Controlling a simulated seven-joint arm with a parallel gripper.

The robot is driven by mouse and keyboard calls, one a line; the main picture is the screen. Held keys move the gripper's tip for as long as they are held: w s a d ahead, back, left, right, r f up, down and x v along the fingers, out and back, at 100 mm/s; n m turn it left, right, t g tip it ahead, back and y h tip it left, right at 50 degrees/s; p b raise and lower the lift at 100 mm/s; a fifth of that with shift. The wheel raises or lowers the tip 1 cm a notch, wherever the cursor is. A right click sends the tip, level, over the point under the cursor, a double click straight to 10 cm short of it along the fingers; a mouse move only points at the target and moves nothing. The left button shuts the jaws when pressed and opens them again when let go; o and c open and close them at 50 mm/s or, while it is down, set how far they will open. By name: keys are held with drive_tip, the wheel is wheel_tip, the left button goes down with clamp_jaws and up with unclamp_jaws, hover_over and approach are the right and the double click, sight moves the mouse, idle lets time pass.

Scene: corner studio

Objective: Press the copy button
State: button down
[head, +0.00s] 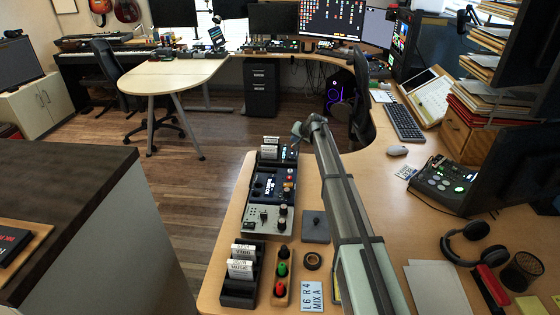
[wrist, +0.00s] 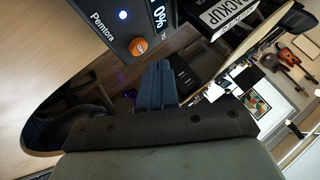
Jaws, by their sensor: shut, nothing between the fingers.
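The copy button appears to be the orange round button (wrist: 138,46) with small, hard-to-read lettering, on a black device (wrist: 120,22) marked "Pemtora" in the wrist view. A display reading "0%" and a blue light are on the same face. My gripper (wrist: 160,66) is shut and empty, its blue fingers together. In the wrist view the fingertips show just below and right of the orange button; they look apart from it. In the head view my gripper (head: 297,130) is over the far end of the desk strip, above a small dark device with a lit screen (head: 289,153).
A card marked "BACKUP" (wrist: 232,14) stands in a black holder beside the device. Closer in the head view are a mixer panel (head: 265,218), a card rack (head: 240,285), a dark square block (head: 315,227) and a tape roll (head: 312,261). Open floor lies left.

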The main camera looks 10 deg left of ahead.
drive_tip(key=shift+r, duration=2.5)
